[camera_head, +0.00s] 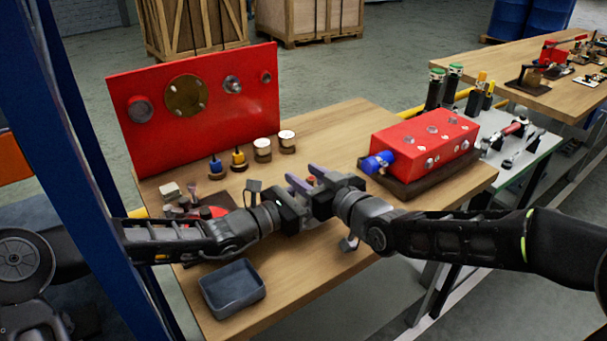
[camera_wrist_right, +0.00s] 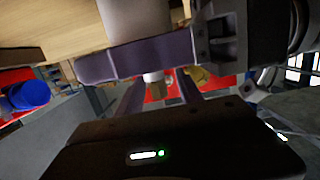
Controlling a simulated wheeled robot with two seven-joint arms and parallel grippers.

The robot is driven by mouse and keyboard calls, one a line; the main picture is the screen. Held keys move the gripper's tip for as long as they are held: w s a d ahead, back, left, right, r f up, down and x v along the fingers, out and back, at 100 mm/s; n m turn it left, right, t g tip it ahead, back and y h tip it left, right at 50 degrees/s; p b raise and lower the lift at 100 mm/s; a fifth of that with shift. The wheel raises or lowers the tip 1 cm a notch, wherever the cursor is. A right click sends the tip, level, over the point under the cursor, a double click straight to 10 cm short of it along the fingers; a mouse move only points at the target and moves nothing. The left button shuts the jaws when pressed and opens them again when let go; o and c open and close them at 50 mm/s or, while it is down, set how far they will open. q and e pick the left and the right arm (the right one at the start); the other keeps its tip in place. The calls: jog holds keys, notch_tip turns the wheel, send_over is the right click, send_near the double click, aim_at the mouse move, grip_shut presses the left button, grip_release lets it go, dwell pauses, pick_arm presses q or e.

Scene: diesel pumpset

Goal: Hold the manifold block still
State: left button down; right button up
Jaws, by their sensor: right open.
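The red manifold block (camera_head: 425,138), with silver fittings on its faces and a blue cap (camera_head: 378,162) at its left end, sits on a dark base at the table's right side. My right gripper (camera_head: 308,178) is open over the table's middle, left of the block and apart from it. My left gripper (camera_head: 292,212) is close beside the right one; they overlap in the picture and its jaws are mostly hidden. The right wrist view shows purple fingers, with a brass fitting (camera_wrist_right: 158,89) between or behind them; I cannot tell whether anything holds it. The blue cap also shows there (camera_wrist_right: 27,95).
A red upright panel (camera_head: 205,125) stands at the back left. White-topped cups and small blue and yellow parts stand before it. A grey tray (camera_head: 232,288) lies at the front left. Dark cylinders (camera_head: 435,90) stand behind the block. Wood is bare between cups and block.

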jog(key=shift+w+a+f, duration=0.1)
jog(key=shift+w+a, duration=0.25)
jog(key=shift+w, duration=0.15)
grip_shut()
jog(key=shift+c, duration=1)
grip_release()
